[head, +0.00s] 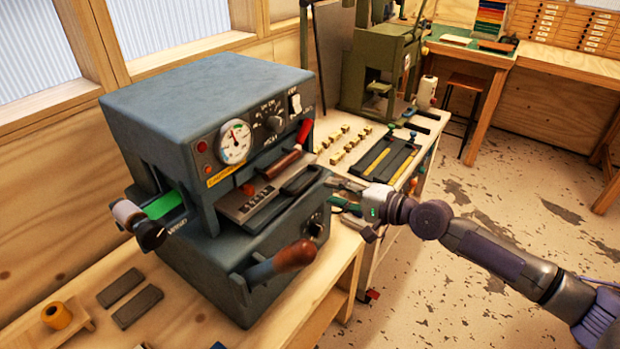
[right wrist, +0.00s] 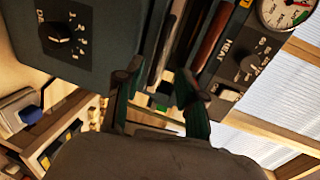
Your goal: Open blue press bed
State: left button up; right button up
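The blue-grey press (head: 200,100) stands on the wooden bench in the head view. Its flat bed (head: 250,208), with a row of small dark slots, shows in the opening below the gauge. A dark bar-like part (head: 302,180) lies at the bed's right side. My right gripper (head: 336,186) is at the right side of the press, close to that part. In the right wrist view, its two green fingers (right wrist: 158,85) are spread apart, with the press front beyond them. Whether they touch the bed is unclear. My left gripper is not in view.
A brown-handled lever (head: 293,256) sticks out from the press's lower front. A dark tray (head: 385,160) and several brass pieces (head: 345,143) lie to the right, before a green machine (head: 378,65).

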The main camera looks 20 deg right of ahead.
aim_at(308, 185)
jog(key=p+x, duration=0.1)
jog(key=x, duration=0.6)
jog(key=shift+w+a+f, duration=0.1)
jog(key=shift+w+a, duration=0.1)
jog(key=shift+w, duration=0.1)
grip_shut()
